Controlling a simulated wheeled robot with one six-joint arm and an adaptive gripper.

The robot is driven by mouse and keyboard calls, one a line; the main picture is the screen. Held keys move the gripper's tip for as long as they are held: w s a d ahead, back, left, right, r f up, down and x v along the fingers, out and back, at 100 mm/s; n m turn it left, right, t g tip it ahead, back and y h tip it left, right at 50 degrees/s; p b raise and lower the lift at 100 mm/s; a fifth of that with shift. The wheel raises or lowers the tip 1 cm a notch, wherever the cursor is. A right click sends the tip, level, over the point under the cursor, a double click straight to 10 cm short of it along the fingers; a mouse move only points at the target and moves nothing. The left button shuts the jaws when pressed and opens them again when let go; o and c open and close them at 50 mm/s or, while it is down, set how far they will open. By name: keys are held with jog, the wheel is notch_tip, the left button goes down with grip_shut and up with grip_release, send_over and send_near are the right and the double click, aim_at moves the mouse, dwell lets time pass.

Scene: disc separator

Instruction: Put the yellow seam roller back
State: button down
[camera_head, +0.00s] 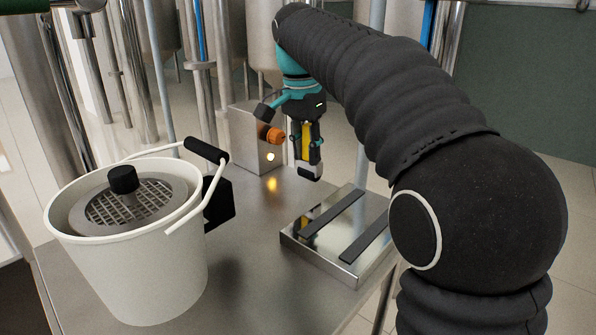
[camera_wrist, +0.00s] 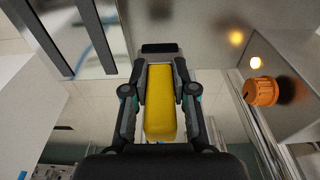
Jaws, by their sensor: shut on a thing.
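My gripper (camera_head: 309,158) is shut on the yellow seam roller (camera_head: 306,138) and holds it in the air above the back of the steel table. In the wrist view, the roller's yellow body (camera_wrist: 160,105) lies between the two fingers of my gripper (camera_wrist: 160,78). A dark piece (camera_wrist: 160,48) shows just beyond the fingertips; I cannot tell its exact shape. A low steel block with two dark strips (camera_head: 319,247) lies on the table below and to the right of my gripper. Part of it shows at upper left in the wrist view (camera_wrist: 67,40).
A steel box (camera_head: 246,130) with an orange knob (camera_head: 274,136) and a lit lamp stands close left of my gripper; the knob also shows in the wrist view (camera_wrist: 261,91). A white bucket (camera_head: 135,260) with a raised handle stands at front left. The table's middle (camera_head: 245,240) is clear.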

jog(key=shift+w+a+f, duration=0.35)
jog(key=shift+a+f, duration=0.1)
jog(key=shift+a, duration=0.3)
jog(key=shift+f, duration=0.25)
jog(key=shift+f+b, duration=0.4)
jog(key=shift+f, duration=1.4)
jog(key=c, duration=0.9)
grip_release()
jog(key=shift+f, duration=0.15)
jog(key=shift+c, duration=0.2)
notch_tip(320, 180, up, 12)
jog(key=s+a+p, duration=0.1)
jog(key=shift+p, duration=0.3)
